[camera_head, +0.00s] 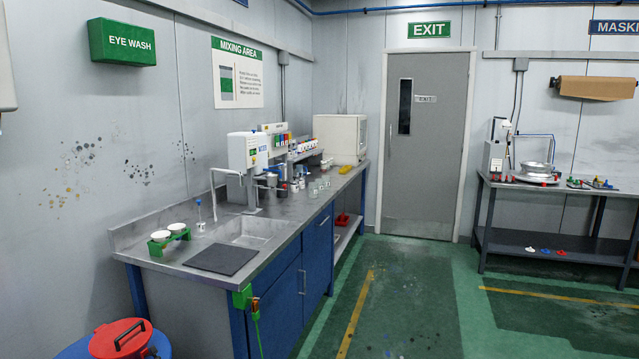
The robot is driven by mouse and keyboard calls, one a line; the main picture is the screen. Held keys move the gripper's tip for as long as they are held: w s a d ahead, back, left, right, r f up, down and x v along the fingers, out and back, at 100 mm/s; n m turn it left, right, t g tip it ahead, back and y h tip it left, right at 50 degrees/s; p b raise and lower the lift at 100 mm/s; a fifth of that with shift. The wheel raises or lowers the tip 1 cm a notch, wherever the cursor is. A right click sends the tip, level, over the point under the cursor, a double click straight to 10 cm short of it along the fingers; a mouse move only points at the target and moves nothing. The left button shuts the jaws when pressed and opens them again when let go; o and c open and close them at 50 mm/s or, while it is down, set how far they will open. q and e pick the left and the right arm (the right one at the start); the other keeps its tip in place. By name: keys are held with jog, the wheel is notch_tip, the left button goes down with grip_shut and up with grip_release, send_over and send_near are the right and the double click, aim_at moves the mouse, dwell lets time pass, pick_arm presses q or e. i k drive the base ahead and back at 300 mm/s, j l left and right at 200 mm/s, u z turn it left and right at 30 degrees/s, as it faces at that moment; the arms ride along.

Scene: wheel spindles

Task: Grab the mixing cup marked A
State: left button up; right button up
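Several small clear cups (313,189) stand on the counter (290,207) in the mixing area, to the right of the white dispenser (246,152). Two white-topped round containers (160,236) sit in a green holder (170,241) near the counter's front left end. A small white cup (201,226) with a blue-topped stick stands beside the sink. The cups are too small and far off for me to read any letter A on them. Neither of my grippers shows in this view.
A dark mat (221,259) lies in front of the sink (250,232). A red-lidded bin (121,339) stands at the lower left. A steel workbench (560,190) is at the right, beyond the grey door (426,145). The green floor (410,300) between is clear.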

aim_at(321, 189)
jog(key=i+j, duration=0.15)
jog(key=i, duration=0.4)
jog(key=i+j, duration=0.15)
jog(key=i, duration=0.35)
jog(key=i+j, duration=0.1)
jog(key=i, duration=0.45)
jog(key=i+j, duration=0.15)
jog(key=i, duration=0.4)
jog(key=i+j, duration=0.15)
jog(key=i, duration=0.4)
jog(key=i+l+u, duration=0.3)
jog(key=i+l, duration=0.2)
jog(key=i+l+u, duration=0.15)
jog(key=l, duration=0.25)
jog(key=i+l+u, duration=0.35)
jog(key=l, duration=0.35)
jog(key=i+l+u, duration=0.15)
jog(key=l, duration=0.25)
jog(key=i+l+u, duration=0.15)
jog(key=l, duration=0.25)
jog(key=i+l+u, duration=0.15)
jog(key=l, duration=0.3)
